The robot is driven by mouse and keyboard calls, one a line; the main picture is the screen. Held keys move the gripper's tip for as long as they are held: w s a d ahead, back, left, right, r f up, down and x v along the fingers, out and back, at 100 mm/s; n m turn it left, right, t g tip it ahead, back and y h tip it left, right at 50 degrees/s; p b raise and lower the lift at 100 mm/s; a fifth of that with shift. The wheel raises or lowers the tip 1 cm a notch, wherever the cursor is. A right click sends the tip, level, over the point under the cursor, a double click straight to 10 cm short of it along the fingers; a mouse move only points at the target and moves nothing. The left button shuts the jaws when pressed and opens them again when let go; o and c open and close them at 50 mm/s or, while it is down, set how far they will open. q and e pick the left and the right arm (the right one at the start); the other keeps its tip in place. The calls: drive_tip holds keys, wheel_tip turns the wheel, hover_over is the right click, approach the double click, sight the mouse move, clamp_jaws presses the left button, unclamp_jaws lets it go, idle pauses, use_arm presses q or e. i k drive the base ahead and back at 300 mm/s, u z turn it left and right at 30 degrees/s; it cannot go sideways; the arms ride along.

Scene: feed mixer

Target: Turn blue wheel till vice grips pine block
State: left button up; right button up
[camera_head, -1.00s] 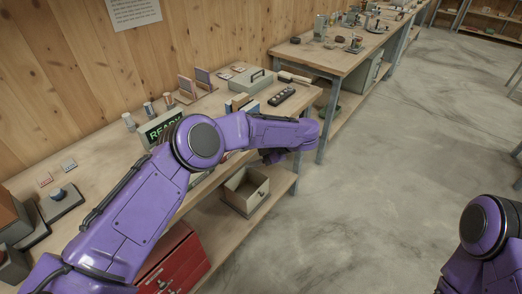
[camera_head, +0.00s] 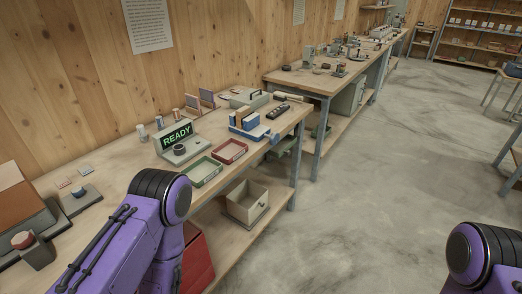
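A blue vice (camera_head: 256,131) sits near the right end of the near workbench (camera_head: 130,160), with a small tan block (camera_head: 241,117) at its upper part. Whether the jaws touch the block is too small to tell. I cannot clearly make out the vice's wheel.
A green tray (camera_head: 203,185) and a red tray (camera_head: 230,162) lie left of the vice. A "READY" display (camera_head: 177,137) stands behind them. A black remote-like box (camera_head: 277,111) lies behind the vice. An open bin (camera_head: 247,218) is on the lower shelf.

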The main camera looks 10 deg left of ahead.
sight(274, 138)
drive_tip(key=u, duration=0.05)
drive_tip(key=k, duration=0.6)
drive_tip(key=z, duration=0.8)
drive_tip(key=i, duration=1.7)
drive_tip(key=u, duration=1.2)
drive_tip(key=i, duration=0.55)
drive_tip(key=u, duration=0.6)
